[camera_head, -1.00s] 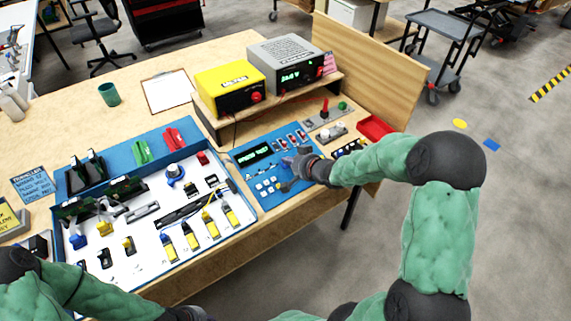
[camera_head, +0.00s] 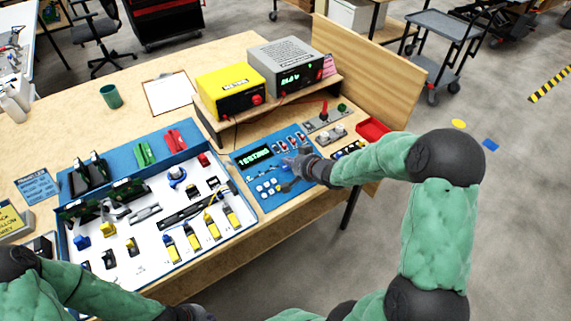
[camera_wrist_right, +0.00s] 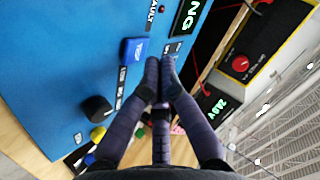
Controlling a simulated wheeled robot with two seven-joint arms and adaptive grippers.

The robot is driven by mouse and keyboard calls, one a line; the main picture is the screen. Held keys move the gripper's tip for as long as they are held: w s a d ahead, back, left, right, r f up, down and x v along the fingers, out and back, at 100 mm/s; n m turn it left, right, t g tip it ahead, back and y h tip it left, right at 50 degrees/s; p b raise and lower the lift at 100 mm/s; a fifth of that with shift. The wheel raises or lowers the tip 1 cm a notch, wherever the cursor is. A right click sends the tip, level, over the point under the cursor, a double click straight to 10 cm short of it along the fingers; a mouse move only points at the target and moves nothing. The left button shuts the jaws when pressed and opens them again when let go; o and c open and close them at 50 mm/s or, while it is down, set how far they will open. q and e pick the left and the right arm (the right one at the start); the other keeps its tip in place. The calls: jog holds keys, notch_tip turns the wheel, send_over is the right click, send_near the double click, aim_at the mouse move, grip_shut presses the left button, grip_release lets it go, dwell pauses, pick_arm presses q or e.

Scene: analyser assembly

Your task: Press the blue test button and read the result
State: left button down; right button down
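The blue test panel (camera_head: 246,174) lies on the right part of the bench. Its display (camera_head: 255,156) shows green text that reads TESTING; in the right wrist view the end of it shows as NG (camera_wrist_right: 189,16). The square blue button (camera_wrist_right: 134,50) sits on the panel in the right wrist view. My right gripper (camera_wrist_right: 160,68) has its fingertips together, holding nothing, close to the right of the button; I cannot tell whether they touch the panel. It also shows over the panel in the head view (camera_head: 296,161). My left gripper (camera_head: 188,313) is only a dark shape at the bottom edge.
A black knob (camera_wrist_right: 97,108) and coloured buttons stand on the panel near the right gripper. A yellow power unit (camera_head: 230,88) and a grey one (camera_head: 288,62) stand on a shelf behind. A white tray with a blue rim (camera_head: 150,285) holds several parts to the left.

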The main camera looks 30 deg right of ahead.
jog(key=r+p, duration=0.2)
jog(key=s+r+p, duration=0.1)
jog(key=r+p, duration=0.2)
dwell(0.7)
jog(key=shift+f, duration=0.1)
